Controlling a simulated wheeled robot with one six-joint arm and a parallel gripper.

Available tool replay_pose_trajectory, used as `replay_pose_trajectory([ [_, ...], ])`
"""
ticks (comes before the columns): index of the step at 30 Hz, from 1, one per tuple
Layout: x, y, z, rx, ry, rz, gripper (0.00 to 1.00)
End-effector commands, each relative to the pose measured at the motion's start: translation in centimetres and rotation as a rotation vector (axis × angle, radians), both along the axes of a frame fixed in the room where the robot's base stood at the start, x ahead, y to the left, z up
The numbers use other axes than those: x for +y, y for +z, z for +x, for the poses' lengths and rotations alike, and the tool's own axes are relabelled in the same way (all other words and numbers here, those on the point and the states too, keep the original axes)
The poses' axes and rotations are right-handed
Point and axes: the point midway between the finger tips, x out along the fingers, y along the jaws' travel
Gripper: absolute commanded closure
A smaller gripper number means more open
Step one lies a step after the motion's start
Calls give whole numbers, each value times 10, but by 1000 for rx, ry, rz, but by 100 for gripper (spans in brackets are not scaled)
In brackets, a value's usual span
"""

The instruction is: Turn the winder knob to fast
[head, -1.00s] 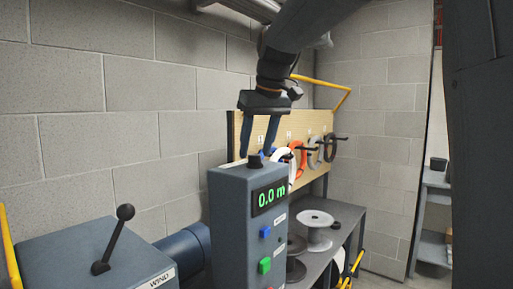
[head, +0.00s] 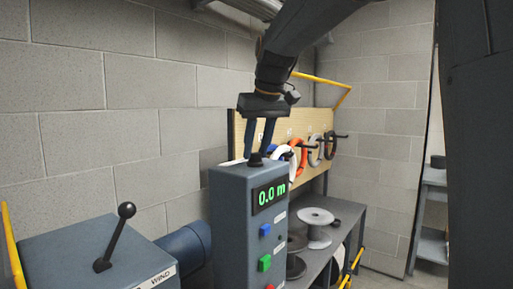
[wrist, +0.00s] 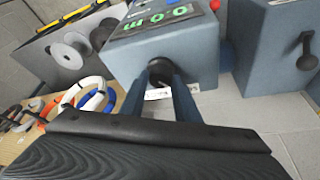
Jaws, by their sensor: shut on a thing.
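The black winder knob (head: 255,159) sits on top of the blue-grey control box (head: 232,225). My gripper (head: 256,154) reaches down from above, its two fingers shut on the knob. In the wrist view the fingers close on both sides of the round black knob (wrist: 160,70). A small white label lies by the knob and is partly hidden by a finger. Its words and the knob's pointing direction cannot be read. The box's display (head: 269,196) reads 0.0 m in green.
A blue (head: 265,230) and a green button (head: 264,263) are on the box front. A lever (head: 117,235) stands on the machine at left. Behind the box, coils hang on a wooden board (head: 318,123) above a bench (head: 345,212) with spools (head: 316,222).

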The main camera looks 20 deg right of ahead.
Motion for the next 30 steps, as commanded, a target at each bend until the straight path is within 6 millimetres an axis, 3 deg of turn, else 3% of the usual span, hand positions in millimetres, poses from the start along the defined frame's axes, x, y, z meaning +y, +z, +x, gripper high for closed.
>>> replay_pose_trajectory([
  [8,2,2,0,0,-170,-1,94],
  [30,7,1,3,-2,-868,-3,94],
])
